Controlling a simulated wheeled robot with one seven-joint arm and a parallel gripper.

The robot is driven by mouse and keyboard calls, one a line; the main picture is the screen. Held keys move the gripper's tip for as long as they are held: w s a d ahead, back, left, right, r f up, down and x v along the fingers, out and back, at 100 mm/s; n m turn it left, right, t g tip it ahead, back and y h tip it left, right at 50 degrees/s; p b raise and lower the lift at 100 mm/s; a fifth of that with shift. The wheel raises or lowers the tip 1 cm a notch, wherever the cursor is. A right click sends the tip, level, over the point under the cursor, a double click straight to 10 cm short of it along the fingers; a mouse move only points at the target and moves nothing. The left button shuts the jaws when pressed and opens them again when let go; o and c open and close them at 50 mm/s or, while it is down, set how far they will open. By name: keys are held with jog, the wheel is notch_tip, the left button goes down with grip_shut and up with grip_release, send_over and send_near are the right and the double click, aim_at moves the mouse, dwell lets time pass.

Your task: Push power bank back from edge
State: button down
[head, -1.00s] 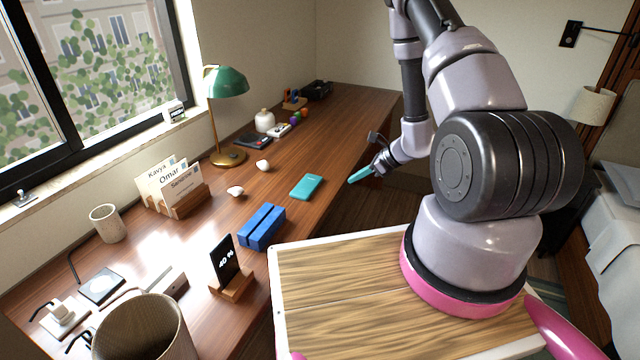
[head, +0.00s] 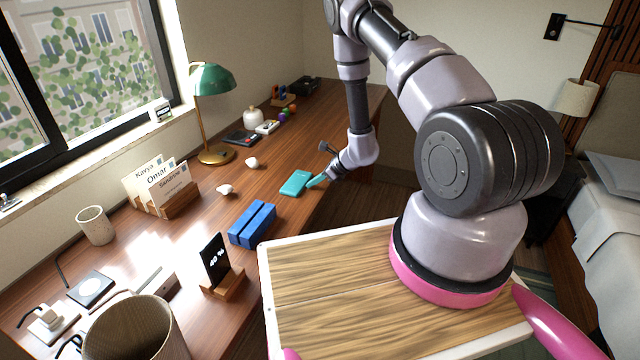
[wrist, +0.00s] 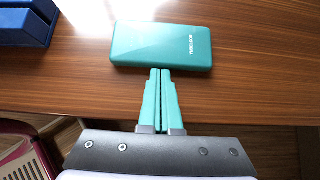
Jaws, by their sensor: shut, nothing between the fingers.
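The teal power bank (head: 295,182) lies flat on the wooden desk near its front edge, right of the blue block. In the wrist view the power bank (wrist: 162,45) lies crosswise just ahead of my fingertips, its long side facing them. My gripper (head: 316,181) has teal fingers closed together and empty, low at the desk's edge. In the wrist view my gripper (wrist: 160,72) points at the middle of the power bank's near side. The tips are touching it or almost so; I cannot tell which.
The blue two-part block (head: 252,224) is left of the power bank. Desk surface behind the power bank is clear.

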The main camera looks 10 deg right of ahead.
aim_at(293, 180)
jog(key=w+a, duration=0.1)
jog(key=a, duration=0.1)
jog(key=w+a, duration=0.3)
jog(key=a, duration=0.1)
jog(key=shift+w+a, duration=0.15)
jog(key=shift+w, duration=0.2)
